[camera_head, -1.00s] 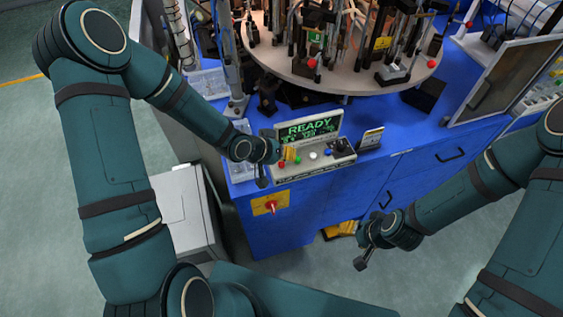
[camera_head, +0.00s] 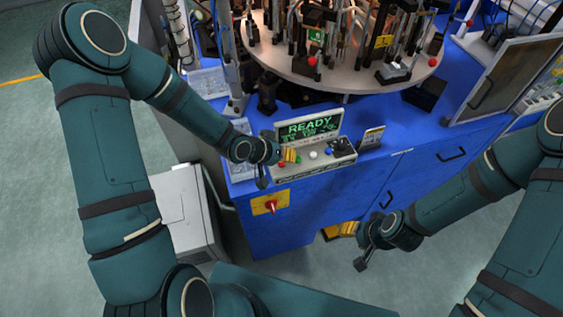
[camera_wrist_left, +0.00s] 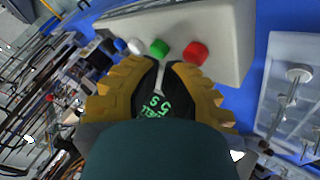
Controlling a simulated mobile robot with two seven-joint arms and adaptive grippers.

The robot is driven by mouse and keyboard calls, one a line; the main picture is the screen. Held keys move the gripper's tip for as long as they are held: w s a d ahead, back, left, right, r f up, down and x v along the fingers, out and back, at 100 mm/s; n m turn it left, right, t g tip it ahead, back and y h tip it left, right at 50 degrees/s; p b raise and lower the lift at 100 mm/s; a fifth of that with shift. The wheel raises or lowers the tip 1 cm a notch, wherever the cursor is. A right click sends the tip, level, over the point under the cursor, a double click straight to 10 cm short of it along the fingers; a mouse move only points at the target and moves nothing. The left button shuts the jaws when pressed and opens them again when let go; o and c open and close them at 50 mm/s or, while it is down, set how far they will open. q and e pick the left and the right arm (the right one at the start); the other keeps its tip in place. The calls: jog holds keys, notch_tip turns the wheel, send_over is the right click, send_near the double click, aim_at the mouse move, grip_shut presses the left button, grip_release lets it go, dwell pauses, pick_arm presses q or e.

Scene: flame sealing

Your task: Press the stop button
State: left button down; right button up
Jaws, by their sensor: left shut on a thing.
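The control panel (camera_head: 318,158) on the blue machine carries a row of coloured buttons below a screen (camera_head: 309,128) reading READY. A red button (camera_wrist_left: 195,53) shows clearly in the left wrist view, beside the green button (camera_wrist_left: 159,48). No label on the red button is legible. My left gripper (camera_head: 291,155) is over the panel's left end, by the red and green buttons, and partly hides them.
White (camera_wrist_left: 136,46) and blue (camera_wrist_left: 120,44) buttons continue the row. A red rotary switch (camera_head: 271,206) on a yellow plate is on the cabinet front below. The turntable (camera_head: 350,80) with fixtures stands behind. A clear tray (camera_wrist_left: 290,90) lies beside the panel.

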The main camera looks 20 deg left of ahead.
aim_at(285, 165)
pick_arm(q)
jog(key=shift+f+b, duration=0.4)
jog(key=shift+f, duration=0.1)
dwell(0.8)
jog(key=shift+r, duration=0.1)
jog(key=shift+r+p, duration=0.75)
jog(key=shift+r, duration=0.1)
notch_tip(285, 165, up, 5)
jog(key=p, duration=0.4)
dwell(0.4)
dwell(0.5)
